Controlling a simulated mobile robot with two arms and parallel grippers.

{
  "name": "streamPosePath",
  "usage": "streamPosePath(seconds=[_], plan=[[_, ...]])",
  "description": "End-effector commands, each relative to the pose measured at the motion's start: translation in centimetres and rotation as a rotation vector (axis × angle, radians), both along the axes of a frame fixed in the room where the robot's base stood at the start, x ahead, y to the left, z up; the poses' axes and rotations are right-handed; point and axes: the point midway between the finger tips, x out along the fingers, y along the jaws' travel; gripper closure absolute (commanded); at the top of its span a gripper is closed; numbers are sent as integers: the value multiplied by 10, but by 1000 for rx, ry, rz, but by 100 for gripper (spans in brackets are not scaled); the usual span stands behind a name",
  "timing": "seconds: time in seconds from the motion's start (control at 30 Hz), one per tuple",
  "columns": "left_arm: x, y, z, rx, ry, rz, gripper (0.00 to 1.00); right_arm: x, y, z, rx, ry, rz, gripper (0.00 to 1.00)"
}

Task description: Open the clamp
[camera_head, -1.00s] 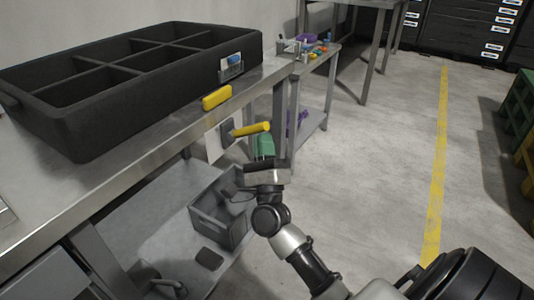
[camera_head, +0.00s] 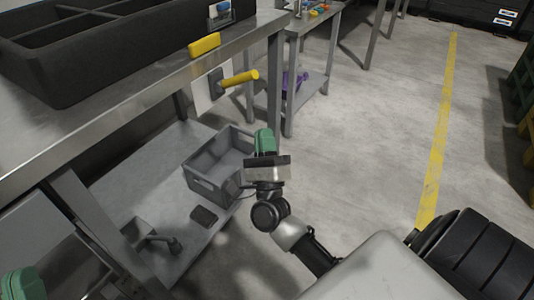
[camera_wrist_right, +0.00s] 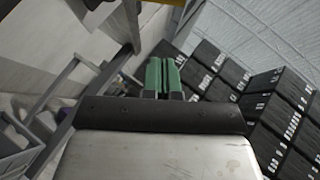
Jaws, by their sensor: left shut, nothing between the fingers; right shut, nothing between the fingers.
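The likely clamp has a yellow handle (camera_head: 241,79) sticking out to the right from a dark bracket on a pale plate below the workbench's front edge. My right gripper (camera_head: 265,140) is below and slightly right of this handle in the head view, apart from it. Its green fingers are together and empty; they also show in the right wrist view (camera_wrist_right: 163,76), where no clamp is visible. My left gripper (camera_head: 20,284) is at the lower left corner, partly cut off by the picture edge, shut and far from the handle.
A black divided tray (camera_head: 125,62) stands on the metal workbench (camera_head: 120,120), with a yellow block (camera_head: 204,45) at the bench edge. A grey crate (camera_head: 205,187) sits on the lower shelf (camera_head: 150,190). Open floor with a yellow line (camera_head: 437,150) lies to the right.

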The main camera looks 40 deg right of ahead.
Motion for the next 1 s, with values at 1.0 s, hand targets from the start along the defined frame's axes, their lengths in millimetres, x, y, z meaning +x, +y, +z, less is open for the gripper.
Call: streamPosePath(seconds=[1.0], plan=[[0, 0, 0, -2, -3, -2, 100, -26, 27, -14, -119, 35, -38, 100]])
